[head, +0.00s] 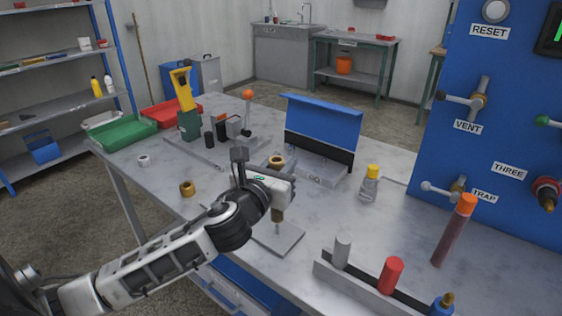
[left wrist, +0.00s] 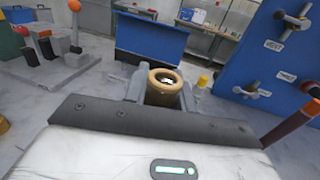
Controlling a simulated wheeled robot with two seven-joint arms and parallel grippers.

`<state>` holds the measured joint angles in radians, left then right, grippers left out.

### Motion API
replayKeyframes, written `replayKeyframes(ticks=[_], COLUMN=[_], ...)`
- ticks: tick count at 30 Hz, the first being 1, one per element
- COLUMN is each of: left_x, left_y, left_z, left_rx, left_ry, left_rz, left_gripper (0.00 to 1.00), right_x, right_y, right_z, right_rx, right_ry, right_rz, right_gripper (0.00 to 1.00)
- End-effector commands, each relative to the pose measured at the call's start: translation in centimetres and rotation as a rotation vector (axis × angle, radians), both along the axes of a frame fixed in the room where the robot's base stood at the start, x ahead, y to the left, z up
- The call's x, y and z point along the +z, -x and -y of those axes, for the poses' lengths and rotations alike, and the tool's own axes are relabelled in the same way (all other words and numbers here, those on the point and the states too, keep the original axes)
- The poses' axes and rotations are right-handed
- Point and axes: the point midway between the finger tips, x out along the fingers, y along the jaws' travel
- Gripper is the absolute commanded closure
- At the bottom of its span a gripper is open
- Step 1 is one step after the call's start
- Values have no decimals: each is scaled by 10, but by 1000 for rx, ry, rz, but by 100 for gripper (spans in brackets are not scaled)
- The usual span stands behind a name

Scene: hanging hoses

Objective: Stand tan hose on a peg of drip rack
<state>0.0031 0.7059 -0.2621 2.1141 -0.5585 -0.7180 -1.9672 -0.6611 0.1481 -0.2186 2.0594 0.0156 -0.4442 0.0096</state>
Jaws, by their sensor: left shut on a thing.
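My left gripper (head: 279,190) is shut on the tan hose (head: 276,161), a short upright tube. Its round open top shows above the jaws, also in the left wrist view (left wrist: 165,82), and its lower part comes out below them. The hose is above a square grey plate (head: 285,241); I cannot tell whether it touches anything there. A long low grey rack (head: 352,283) at the front right looks like the drip rack. It carries a grey cylinder (head: 342,250), a red cylinder (head: 390,275) and a blue piece with a brass top (head: 442,304).
A tall orange-topped dark red rod (head: 451,235) stands right of the rack. A yellow-capped bottle (head: 369,184) and a blue-backed stand (head: 322,125) are behind. A tan ring (head: 187,188) lies left. A blue valve panel (head: 500,110) bounds the right. Bare tabletop lies between plate and rack.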

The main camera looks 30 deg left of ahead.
Motion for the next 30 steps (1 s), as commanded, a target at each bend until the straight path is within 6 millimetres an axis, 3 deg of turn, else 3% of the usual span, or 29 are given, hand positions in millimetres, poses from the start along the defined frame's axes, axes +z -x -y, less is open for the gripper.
replayKeyframes(ticks=[30], left_x=[0], left_y=[0], left_z=[0], left_rx=[0], left_ry=[0], left_rz=[1], left_gripper=[100], right_x=[5], right_y=[0], right_z=[0], right_rx=[1], right_ry=[1], right_rz=[1], right_gripper=[49])
